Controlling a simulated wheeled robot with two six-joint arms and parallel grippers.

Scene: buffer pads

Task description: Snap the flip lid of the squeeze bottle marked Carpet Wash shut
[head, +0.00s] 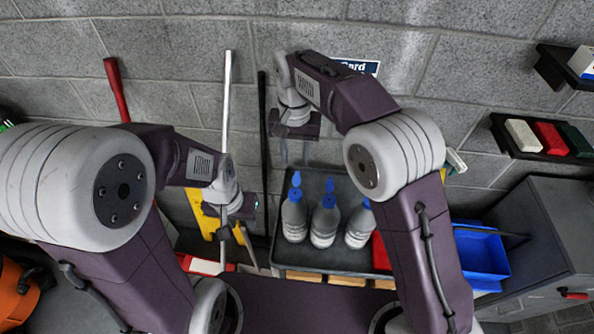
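Three grey squeeze bottles with blue caps stand upright in a row on a dark tray (330,261): a left one (294,222), a middle one (324,228) and a right one (359,232). Blue flip lids stand up above the left and middle caps. The right bottle's top is partly hidden by my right arm. The labels are too small to read, so I cannot tell which is Carpet Wash. My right gripper (295,155) is open and empty, pointing down above and behind the left bottle. My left gripper (236,252) is open and empty, left of the bottles.
A red item (381,254) sits right of the bottles on the tray. A blue bin (481,254) and a grey cabinet (555,225) stand further right. Wall shelves hold coloured blocks (550,136). Long handles (227,110) and a yellow object (203,214) stand at left.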

